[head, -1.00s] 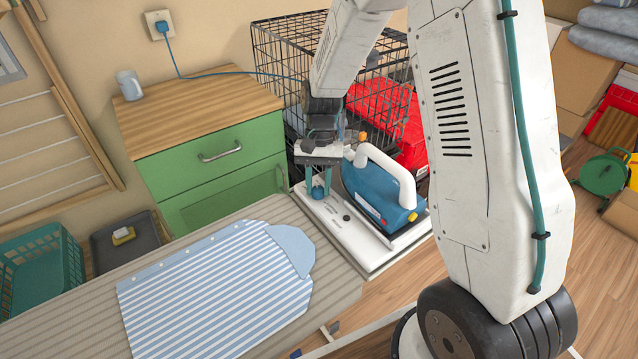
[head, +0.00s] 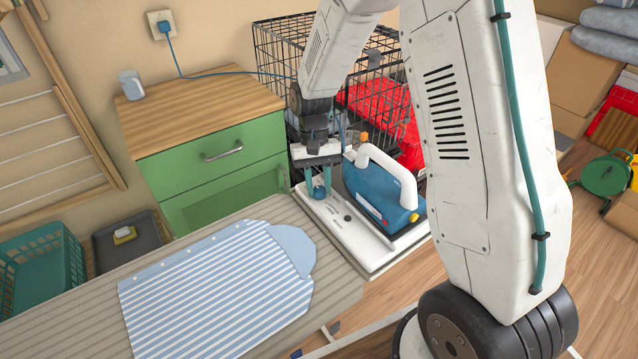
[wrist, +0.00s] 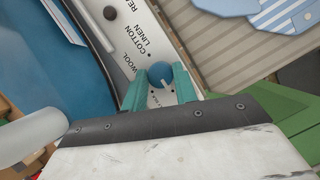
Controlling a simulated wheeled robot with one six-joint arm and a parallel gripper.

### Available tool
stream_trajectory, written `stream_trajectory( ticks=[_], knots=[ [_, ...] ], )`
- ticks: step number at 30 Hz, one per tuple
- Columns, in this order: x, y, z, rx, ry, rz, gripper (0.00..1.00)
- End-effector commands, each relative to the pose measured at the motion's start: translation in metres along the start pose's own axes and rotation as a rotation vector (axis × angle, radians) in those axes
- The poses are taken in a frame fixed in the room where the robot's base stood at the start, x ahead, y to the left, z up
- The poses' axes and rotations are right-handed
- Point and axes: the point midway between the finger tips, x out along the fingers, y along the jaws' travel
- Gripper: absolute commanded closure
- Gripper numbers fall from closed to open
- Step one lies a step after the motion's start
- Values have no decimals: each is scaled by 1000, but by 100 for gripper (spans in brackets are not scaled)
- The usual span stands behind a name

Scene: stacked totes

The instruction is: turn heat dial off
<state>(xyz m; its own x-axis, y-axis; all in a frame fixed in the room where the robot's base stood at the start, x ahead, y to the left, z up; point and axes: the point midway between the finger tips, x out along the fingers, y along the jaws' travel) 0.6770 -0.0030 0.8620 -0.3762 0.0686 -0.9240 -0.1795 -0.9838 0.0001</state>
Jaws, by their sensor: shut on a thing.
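The heat dial (wrist: 161,75) is a round blue knob with a white pointer line, on the white panel of the iron's base (head: 335,230). It also shows in the head view (head: 318,189). My gripper (wrist: 160,91) has its teal fingers on both sides of the dial, shut on it. In the wrist view the pointer line slants to the lower right, away from the printed words WOOL, LINEN and COTTON. Small marks beside the dial are partly hidden by the fingers. The blue iron (head: 375,190) with its white handle rests on the base, right of my gripper.
The ironing board (head: 110,295) with a striped blue cloth (head: 215,290) lies in front. A green cabinet (head: 215,165) with a mug (head: 131,85) on top stands left. A black wire crate (head: 275,50) with red things inside stands behind the iron.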

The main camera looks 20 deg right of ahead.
Motion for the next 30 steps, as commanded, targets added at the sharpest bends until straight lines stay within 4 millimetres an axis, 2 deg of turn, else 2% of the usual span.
stream_trajectory(
  ticks=[2, 3, 5, 13, 16, 24, 30],
  knots=[
    [0, 0, 0, -1, 0, -1, 94],
    [0, 0, 0, -1, 0, -1, 66],
    [0, 0, 0, 0, 0, -1, 50],
    [0, 0, 0, 1, 0, -1, 50],
    [-6, 0, 0, 1, 1, -1, 50],
    [-50, 0, -1, 0, 3, -2, 50],
    [-74, 0, 0, 0, 1, -1, 50]
  ],
)
